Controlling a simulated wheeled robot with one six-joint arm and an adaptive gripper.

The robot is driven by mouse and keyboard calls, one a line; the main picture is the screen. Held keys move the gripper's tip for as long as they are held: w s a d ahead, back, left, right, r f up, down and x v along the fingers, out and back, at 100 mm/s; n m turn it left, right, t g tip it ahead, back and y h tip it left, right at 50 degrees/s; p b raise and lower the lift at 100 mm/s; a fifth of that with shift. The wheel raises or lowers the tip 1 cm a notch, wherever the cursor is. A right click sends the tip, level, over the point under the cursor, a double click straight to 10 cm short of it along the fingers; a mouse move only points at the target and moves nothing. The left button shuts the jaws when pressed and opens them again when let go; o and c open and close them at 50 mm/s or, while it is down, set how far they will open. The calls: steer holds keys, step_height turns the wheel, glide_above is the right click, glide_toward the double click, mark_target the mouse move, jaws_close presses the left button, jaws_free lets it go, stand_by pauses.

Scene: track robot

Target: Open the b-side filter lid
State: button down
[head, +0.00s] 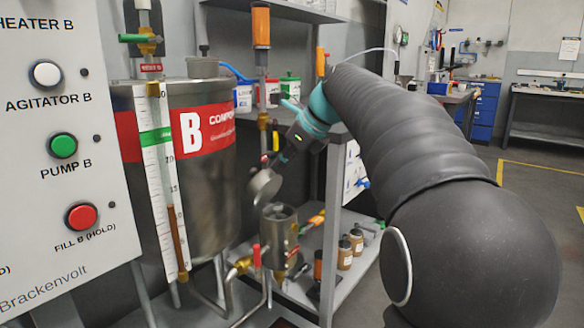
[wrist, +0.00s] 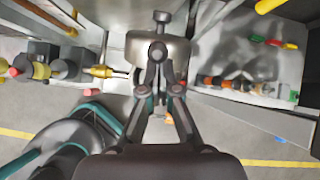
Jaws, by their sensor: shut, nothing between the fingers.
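The b-side filter is a small metal cup (head: 279,240) beside the lower right of the B tank. Its round grey lid (head: 265,187) stands steeply tilted above the cup's left rim, and the cup's top looks uncovered. The hinge is too small to make out. My gripper (head: 280,163) is just above the lid's upper edge, pointing down and left. Its fingers are shut and hold nothing; whether they touch the lid I cannot tell. In the wrist view the fingers (wrist: 157,52) come together in front of a grey metal piece, probably the lid.
The steel B tank (head: 210,165) with its level gauge stands left of the filter. A control panel (head: 60,150) fills the left. Red-handled valves (head: 257,255) and pipes surround the cup's base. A shelf (head: 350,255) with small jars (head: 345,255) is behind on the right.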

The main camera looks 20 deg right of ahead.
mark_target(270, 170)
steer(key=shift+w+a+r, duration=0.1)
steer(key=shift+w+a, duration=0.05)
steer(key=p, duration=0.1)
steer(key=r+p, duration=0.1)
steer(key=p, duration=0.1)
steer(key=shift+w+a, duration=0.15)
steer(key=shift+w, duration=0.1)
steer(key=p, duration=0.2)
steer(key=g+p, duration=0.1)
steer(key=shift+w+a+r+h+p, duration=0.2)
steer(key=shift+w+a+h+p, duration=0.1)
steer(key=shift+w+a+p, duration=0.45)
steer(key=shift+w+p, duration=0.15)
steer(key=shift+p, duration=0.65)
steer(key=shift+w+a+p, duration=0.2)
steer(key=shift+w+p, duration=0.35)
steer(key=shift+p, duration=0.1)
steer(key=shift+w+a+f, duration=0.2)
steer(key=shift+w+a, duration=0.05)
steer(key=shift+a, duration=0.3)
steer(key=shift+d, duration=0.1)
